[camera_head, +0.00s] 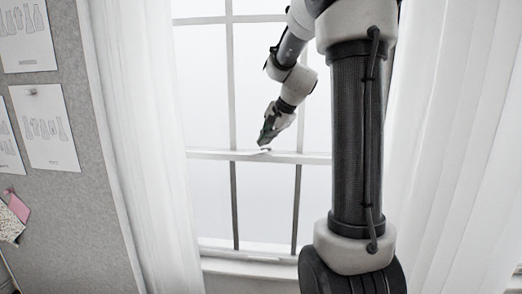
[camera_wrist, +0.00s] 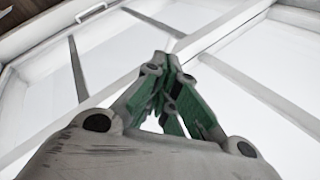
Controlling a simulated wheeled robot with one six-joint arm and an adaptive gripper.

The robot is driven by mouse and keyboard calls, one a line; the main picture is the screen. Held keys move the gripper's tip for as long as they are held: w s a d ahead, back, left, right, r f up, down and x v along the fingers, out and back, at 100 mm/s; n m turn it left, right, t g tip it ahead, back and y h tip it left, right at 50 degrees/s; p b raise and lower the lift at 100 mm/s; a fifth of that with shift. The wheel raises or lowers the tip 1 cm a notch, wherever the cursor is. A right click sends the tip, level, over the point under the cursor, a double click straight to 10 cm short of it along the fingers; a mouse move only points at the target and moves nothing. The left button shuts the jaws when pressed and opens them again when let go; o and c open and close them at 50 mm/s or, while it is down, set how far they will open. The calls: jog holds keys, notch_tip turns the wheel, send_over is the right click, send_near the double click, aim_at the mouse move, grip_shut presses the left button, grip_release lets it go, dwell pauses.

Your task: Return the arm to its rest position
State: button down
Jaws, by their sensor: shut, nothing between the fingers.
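My gripper (camera_head: 266,146) hangs at the end of my raised arm in the head view, in front of the window's middle crossbar. It points down and to the left. In the wrist view its green and grey fingers (camera_wrist: 172,56) meet at the tips, with nothing between them. The fingertips overlap the window frame (camera_wrist: 215,36) in that view. I cannot tell whether they touch it. My arm stands upright at the right of the head view and bends over at the top.
A tall window (camera_head: 210,95) fills the middle, with white curtains (camera_head: 140,130) on the left and more curtain (camera_head: 455,150) on the right. A grey pinboard (camera_head: 75,90) with paper sheets (camera_head: 45,128) is at far left. The window sill (camera_head: 250,268) lies below.

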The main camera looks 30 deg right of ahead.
jog(key=a+v, duration=0.1)
jog(key=v, duration=0.7)
jog(key=s+a+f+n, duration=0.2)
jog(key=s+n, duration=0.3)
jog(key=s, duration=0.3)
jog(key=s+a+f+n+g+h, duration=0.1)
jog(key=s+a+n, duration=0.3)
jog(key=s, duration=0.5)
jog(key=s+a+f+n+g, duration=0.1)
jog(key=s+a+f+n, duration=0.2)
jog(key=s+n, duration=0.2)
jog(key=shift+s+a+f+n+h, duration=0.35)
jog(key=shift+s+f+n+h, duration=0.05)
jog(key=shift+s, duration=1.5)
